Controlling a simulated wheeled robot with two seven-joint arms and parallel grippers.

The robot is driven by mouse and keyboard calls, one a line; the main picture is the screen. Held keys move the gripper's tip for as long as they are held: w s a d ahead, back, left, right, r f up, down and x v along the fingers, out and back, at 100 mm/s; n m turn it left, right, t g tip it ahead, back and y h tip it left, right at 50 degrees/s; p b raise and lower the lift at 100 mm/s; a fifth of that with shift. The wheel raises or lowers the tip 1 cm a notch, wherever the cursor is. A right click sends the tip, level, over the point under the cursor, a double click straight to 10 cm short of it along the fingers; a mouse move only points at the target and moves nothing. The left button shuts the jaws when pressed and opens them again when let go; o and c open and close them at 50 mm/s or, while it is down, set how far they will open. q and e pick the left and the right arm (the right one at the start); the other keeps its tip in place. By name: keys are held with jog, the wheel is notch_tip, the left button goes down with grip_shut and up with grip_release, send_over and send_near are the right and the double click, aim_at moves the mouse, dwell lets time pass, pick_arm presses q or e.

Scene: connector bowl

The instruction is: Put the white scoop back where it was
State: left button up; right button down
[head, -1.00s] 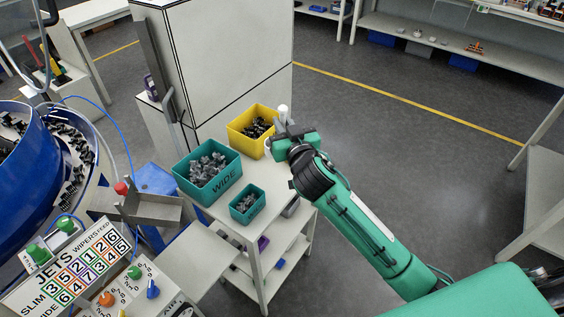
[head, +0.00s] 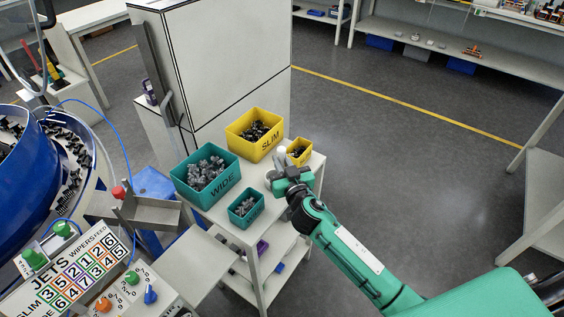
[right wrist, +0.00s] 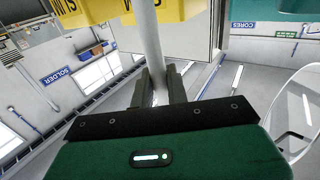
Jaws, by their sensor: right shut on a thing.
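My right gripper (head: 283,172) is over the top of the small cart, just in front of the small yellow bin. It is shut on the white scoop. The scoop's pale rounded end (head: 281,152) shows above the fingers in the head view; the rest is mostly hidden by the gripper. In the right wrist view the white handle (right wrist: 147,38) stands between the two dark fingers (right wrist: 156,88) and runs up past the yellow bins. The scoop's bowl cannot be made out. My left gripper is not in view.
On the cart top (head: 218,213) stand a large yellow SLIM bin (head: 238,142), a small yellow bin (head: 303,157), a large teal WIDE bin (head: 223,189) and a small teal bin (head: 248,214), all with dark or grey parts. A tall pale cabinet (head: 225,60) stands behind. Open floor lies right.

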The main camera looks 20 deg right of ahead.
jog(key=shift+f, duration=0.2)
jog(key=c, duration=1.4)
grip_release()
jog(key=shift+r, duration=0.1)
